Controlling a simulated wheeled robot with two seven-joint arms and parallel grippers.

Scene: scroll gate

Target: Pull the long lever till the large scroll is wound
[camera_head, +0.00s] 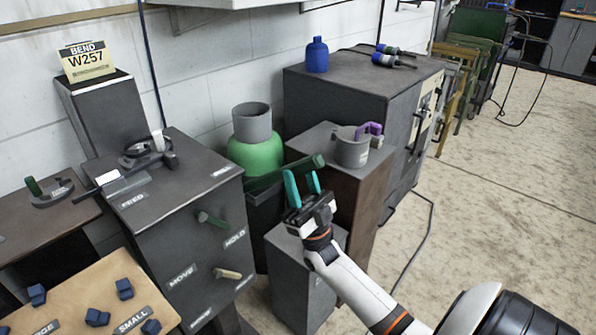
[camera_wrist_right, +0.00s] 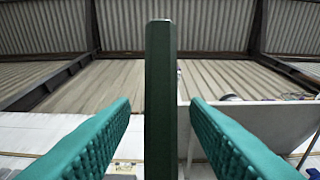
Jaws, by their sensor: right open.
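A long dark green lever (camera_head: 268,180) reaches out from the right side of the bending machine (camera_head: 185,215). In the right wrist view the lever's green bar (camera_wrist_right: 161,90) stands upright, centred in the gap between the fingers. My right gripper (camera_head: 302,184) is open, its teal fingers at the lever's outer part. In the wrist view the fingers (camera_wrist_right: 160,135) lie one on each side of the bar, with a gap on both sides. I cannot tell a large scroll apart on the machine top. My left gripper is out of view.
The machine also has a short green handle (camera_head: 213,219) and a tan handle (camera_head: 228,273). A green cylinder (camera_head: 258,155) stands behind the lever. A brown cabinet (camera_head: 362,195) with a grey pot (camera_head: 351,148) stands to the right. A wooden board (camera_head: 95,285) holds several blue pieces.

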